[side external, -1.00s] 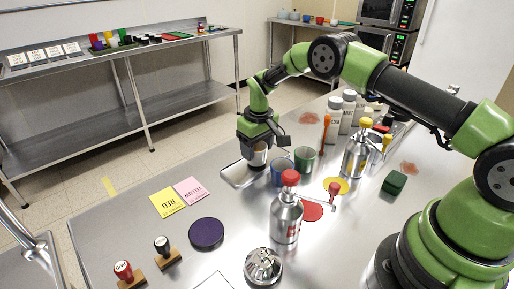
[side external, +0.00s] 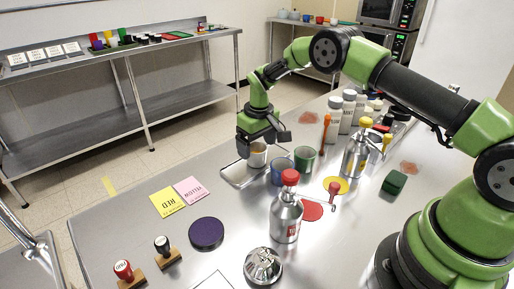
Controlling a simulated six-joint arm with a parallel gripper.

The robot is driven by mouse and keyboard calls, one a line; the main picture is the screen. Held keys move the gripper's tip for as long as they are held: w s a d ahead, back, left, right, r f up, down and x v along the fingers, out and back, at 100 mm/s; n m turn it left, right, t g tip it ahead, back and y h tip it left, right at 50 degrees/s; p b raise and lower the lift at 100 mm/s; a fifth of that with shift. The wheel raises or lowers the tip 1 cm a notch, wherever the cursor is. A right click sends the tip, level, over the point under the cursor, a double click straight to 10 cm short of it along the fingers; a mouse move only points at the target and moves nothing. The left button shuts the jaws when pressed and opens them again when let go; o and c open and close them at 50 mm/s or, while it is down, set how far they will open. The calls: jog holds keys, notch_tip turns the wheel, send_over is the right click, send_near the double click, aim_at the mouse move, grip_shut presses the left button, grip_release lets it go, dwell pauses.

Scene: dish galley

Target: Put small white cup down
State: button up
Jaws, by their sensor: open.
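The small white cup (side external: 257,155) stands upright at the right part of a shallow metal tray (side external: 232,178), with something yellowish showing inside it. My gripper (side external: 262,139) is open just above and around the cup's rim. The gripper hides part of the cup's top and the far part of the tray. I cannot tell whether the fingers touch the cup.
A blue cup (side external: 282,172) and a green cup (side external: 304,159) stand close to the right of the white cup. A red-capped bottle (side external: 287,218) is in front. Yellow and pink cards (side external: 191,189) lie left, with clear table around them.

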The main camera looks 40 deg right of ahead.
notch_tip(320, 180, up, 11)
jog(key=shift+s, duration=0.35)
jog(key=s+a+r+m+t, duration=0.1)
jog(key=s+a+r+t, duration=0.1)
jog(key=s+r, duration=0.45)
jog(key=s+a+r+m+t, duration=0.1)
jog(key=s+r, duration=0.3)
jog(key=r, duration=0.5)
jog(key=s+a+m+t+y, duration=0.1)
jog(key=s, duration=0.8)
jog(key=s+a+m+t+y, duration=0.1)
jog(key=s+t, duration=0.1)
jog(key=s, duration=0.7)
jog(key=shift+s+a+r+t, duration=0.15)
jog(key=shift+a+t, duration=0.15)
jog(key=shift+a, duration=0.05)
jog(key=shift+c, duration=0.4)
